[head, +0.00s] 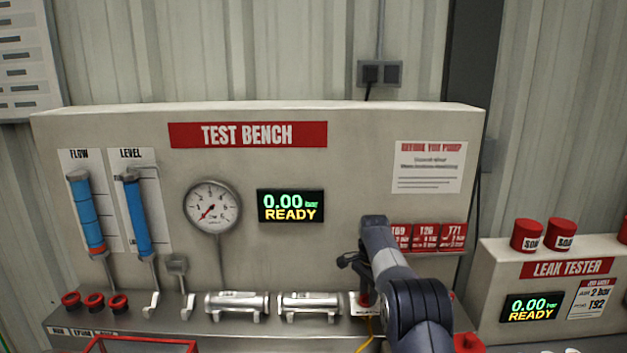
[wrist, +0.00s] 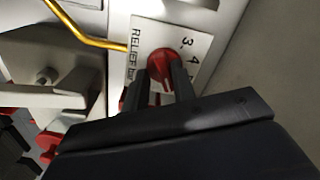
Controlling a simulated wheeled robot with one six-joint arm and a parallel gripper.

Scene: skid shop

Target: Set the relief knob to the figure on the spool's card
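The red relief knob (wrist: 160,60) sits on a white dial plate (wrist: 196,45) marked RELIEF bar, with 3 and 4 readable. My gripper (wrist: 164,72) has one finger on each side of the knob, with red filling the gap, so it looks shut on it. A pale pointer mark shows between the fingers. In the head view my arm hides most of the knob and gripper. Two silver spool-like cylinders (head: 237,304) lie on the bench ledge. Red cards (head: 426,237) hang on the panel, partly behind my arm; their small print is unreadable.
The bench display (head: 290,206) reads 0.00 bar READY. The round gauge (head: 212,208) has its needle at lower left. A yellow hose (wrist: 80,27) runs beside the dial plate. The leak tester (head: 567,290) stands at right, with red caps (head: 527,236) on top.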

